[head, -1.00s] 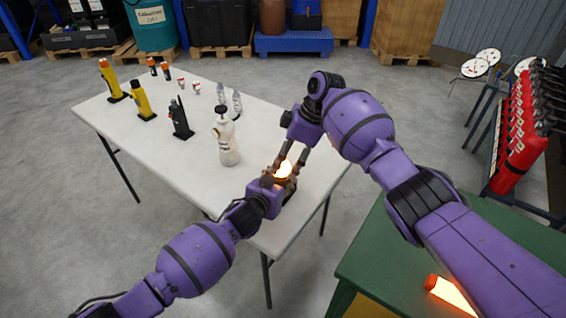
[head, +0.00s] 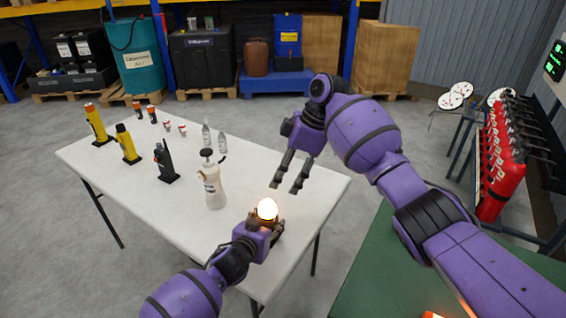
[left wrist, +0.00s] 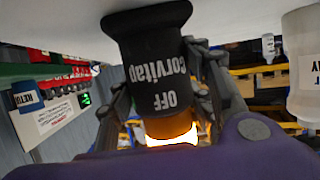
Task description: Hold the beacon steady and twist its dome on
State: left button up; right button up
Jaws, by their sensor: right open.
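The beacon shows in the left wrist view as a black body (left wrist: 155,50) marked "Corvitap OFF", upside down in that picture. Its dome (head: 267,209) glows white-orange on top in the head view, and its lit edge (left wrist: 172,135) shows in the left wrist view. I cannot tell how tightly the dome sits. My left gripper (head: 265,227) is shut around the beacon's body, one finger on each side, at the table's near right end. My right gripper (head: 284,187) is open and empty, just above and behind the dome, apart from it.
On the white table (head: 135,185) stand a white spray bottle (head: 213,187), a black radio (head: 165,162), yellow flashlights (head: 127,145) and small bottles (head: 207,136). A green table (head: 375,275) stands at right, with a glowing orange thing (head: 432,315) at its edge. Red extinguishers (head: 502,165) stand beyond.

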pick_arm(q)
jog(key=o, duration=0.5)
jog(key=shift+o, duration=0.2)
